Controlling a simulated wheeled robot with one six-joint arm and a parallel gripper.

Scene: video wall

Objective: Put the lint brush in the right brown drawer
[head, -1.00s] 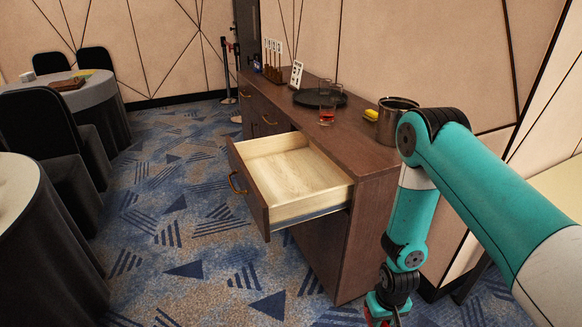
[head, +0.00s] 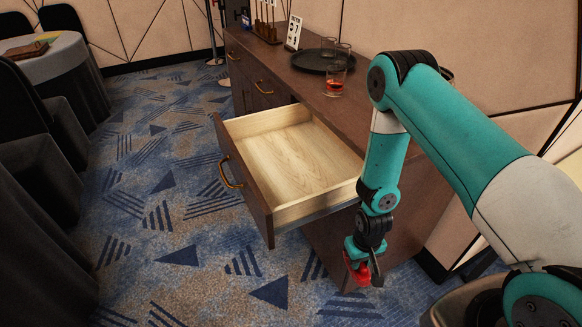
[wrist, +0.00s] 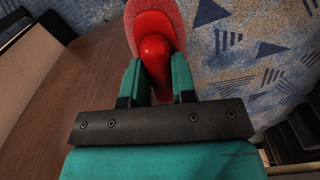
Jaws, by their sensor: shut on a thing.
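The lint brush (wrist: 155,45) is red, with a smooth rounded handle and a rough, wider head. In the wrist view my gripper (wrist: 154,82) is shut on its handle, and the head points away past the fingers. In the head view the red brush (head: 357,270) shows small at the end of my arm, partly hidden by my gripper (head: 363,262). The right brown drawer (head: 284,165) is pulled out and its pale wooden inside is empty. My gripper is outside the drawer, to the right of and below its near corner in the picture.
A numbered card (head: 293,32) stands behind. Dark chairs and a grey-clothed table (head: 62,68) are at the left. Patterned carpet (head: 160,220) lies open left of the drawer.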

